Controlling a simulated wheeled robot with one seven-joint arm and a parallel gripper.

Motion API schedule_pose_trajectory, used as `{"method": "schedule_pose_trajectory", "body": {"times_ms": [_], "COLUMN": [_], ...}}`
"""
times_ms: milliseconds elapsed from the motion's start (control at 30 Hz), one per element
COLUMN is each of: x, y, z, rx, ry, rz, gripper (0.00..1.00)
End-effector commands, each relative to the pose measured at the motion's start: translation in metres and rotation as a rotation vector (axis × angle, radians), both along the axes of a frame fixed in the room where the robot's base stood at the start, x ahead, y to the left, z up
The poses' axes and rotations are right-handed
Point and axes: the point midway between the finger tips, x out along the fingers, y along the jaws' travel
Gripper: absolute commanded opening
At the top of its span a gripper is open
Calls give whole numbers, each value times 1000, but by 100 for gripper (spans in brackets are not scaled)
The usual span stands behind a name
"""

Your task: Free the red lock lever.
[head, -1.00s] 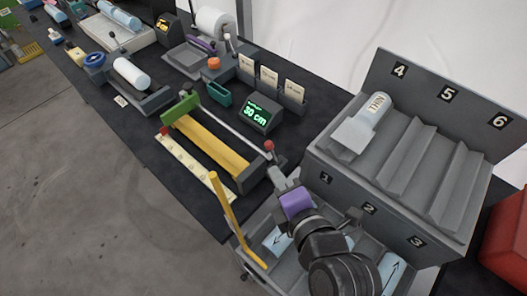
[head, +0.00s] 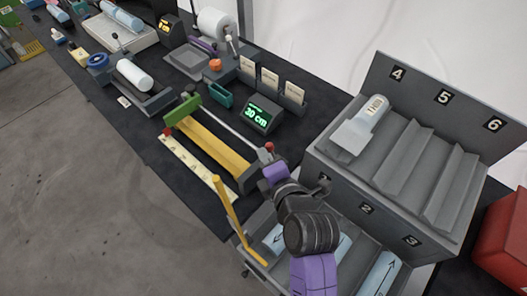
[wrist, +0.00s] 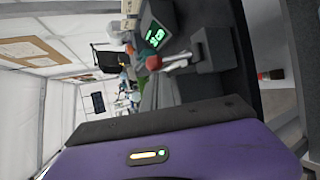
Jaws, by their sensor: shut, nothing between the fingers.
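The red lock lever shows as a red ball knob (head: 269,147) on a short pale stem, at the near right end of the yellow measuring fixture (head: 212,138). In the wrist view the red knob (wrist: 153,62) sits on its light stem just beyond my gripper's dark front edge. My gripper (head: 266,160) is shut and empty. Its grey tip is right beside the knob, close below it in the head view; I cannot tell whether they touch. The purple body of my gripper fills the bottom of the wrist view, and the fingertips are not clear there.
A green display (head: 261,113) reading 30 cm stands behind the lever. The yellow upright handle (head: 228,207) rises left of my arm. A pale ruler (head: 195,162) lies along the fixture's front.

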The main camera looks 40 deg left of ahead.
Motion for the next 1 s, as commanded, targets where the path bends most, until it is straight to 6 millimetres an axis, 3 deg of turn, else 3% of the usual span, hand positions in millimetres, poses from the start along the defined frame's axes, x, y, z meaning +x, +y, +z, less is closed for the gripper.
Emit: {"method": "schedule_pose_trajectory", "body": {"times_ms": [233, 1000], "x": [5, 5], "y": [8, 5], "z": [-4, -4], "rx": [1, 52], "ry": [0, -5], "rz": [0, -1], "gripper": [0, 0]}}
